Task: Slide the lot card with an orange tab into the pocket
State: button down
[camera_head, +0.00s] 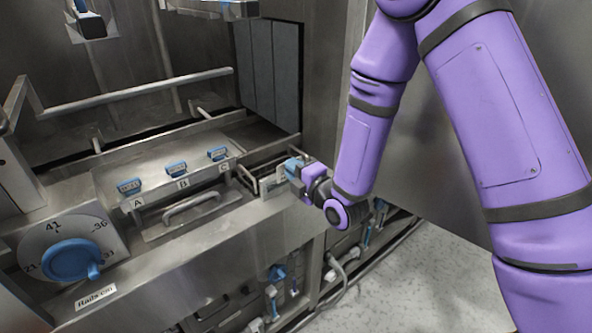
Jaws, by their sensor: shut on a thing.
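My gripper (293,168) has blue fingertips and reaches in from the right, over the front right end of the metal ledge. It is shut on a small pale, flat piece (272,182) that looks like the lot card, just left of and below the fingertips. I cannot make out an orange tab on it; the fingers may cover it. A thin metal frame (245,177) stands around and beside the card at the ledge's right end and may be the pocket. I cannot tell whether the card is inside it or only in front of it.
Blue-topped pieces labelled A (129,186), B (176,168) and C (217,153) sit on the steel panel left of my gripper. A bar handle (191,207) lies before them. A blue dial (72,260) is at the lower left. Pipes and blue valves (277,273) are below.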

jog(key=w+a+f, duration=0.3)
jog(key=w+f, duration=0.1)
jog(key=shift+w+f, duration=0.2)
jog(key=shift+w, duration=0.05)
dwell(1.8)
jog(key=shift+s+f, duration=0.1)
dwell(0.4)
jog(key=shift+f, duration=0.4)
jog(key=shift+f, duration=0.45)
dwell(0.5)
dwell(0.4)
jog(key=c, duration=1.1)
grip_release()
jog(key=shift+o, duration=0.2)
jog(key=shift+f, duration=0.1)
